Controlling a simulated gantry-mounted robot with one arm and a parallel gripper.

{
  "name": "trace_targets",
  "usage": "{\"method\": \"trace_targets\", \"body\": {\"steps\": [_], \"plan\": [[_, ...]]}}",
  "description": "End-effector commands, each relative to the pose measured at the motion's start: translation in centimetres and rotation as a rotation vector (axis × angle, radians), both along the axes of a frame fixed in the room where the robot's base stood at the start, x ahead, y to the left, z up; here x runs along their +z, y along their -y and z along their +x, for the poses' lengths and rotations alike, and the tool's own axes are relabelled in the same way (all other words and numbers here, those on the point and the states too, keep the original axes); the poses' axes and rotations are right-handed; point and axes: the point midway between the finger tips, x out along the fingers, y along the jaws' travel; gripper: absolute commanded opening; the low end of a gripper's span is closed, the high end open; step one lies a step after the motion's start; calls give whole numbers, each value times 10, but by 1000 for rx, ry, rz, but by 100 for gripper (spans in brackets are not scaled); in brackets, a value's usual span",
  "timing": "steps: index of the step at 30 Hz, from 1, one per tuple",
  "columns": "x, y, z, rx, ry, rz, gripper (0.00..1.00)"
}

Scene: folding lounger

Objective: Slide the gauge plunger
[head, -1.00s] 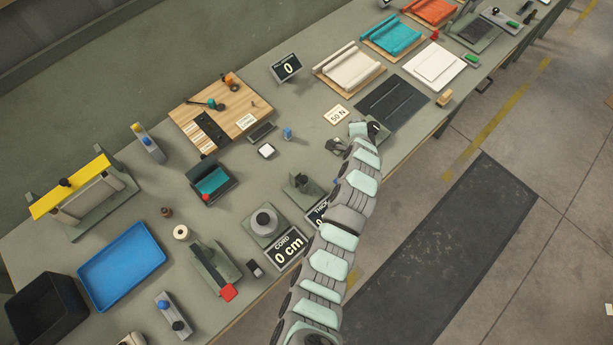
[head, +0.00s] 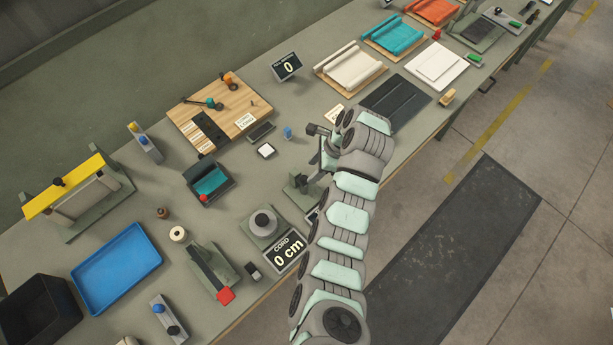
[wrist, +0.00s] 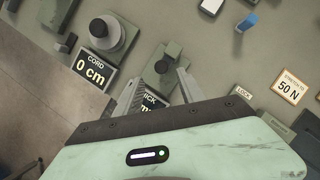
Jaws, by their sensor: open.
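In the head view the gauge (head: 298,188) stands near the bench's front edge, partly hidden by my arm. My gripper (head: 322,158) is partly hidden behind my wrist in the head view.
The cord spool post (head: 264,223) and CORD display (head: 287,249), reading 0 cm, stand left of the gauge. A 50 N card (wrist: 290,87) and a small blue block (wrist: 247,22) lie to the right in the wrist view. Bare bench lies behind the gauge.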

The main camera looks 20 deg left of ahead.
Motion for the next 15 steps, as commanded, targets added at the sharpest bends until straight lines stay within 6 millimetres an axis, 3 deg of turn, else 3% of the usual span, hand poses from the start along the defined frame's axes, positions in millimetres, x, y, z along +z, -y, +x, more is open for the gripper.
{"method": "trace_targets", "body": {"steps": [6,15], "plan": [[-32,-14,-6,0,-1,0,47],[-53,-22,-6,-1,8,0,47]]}}
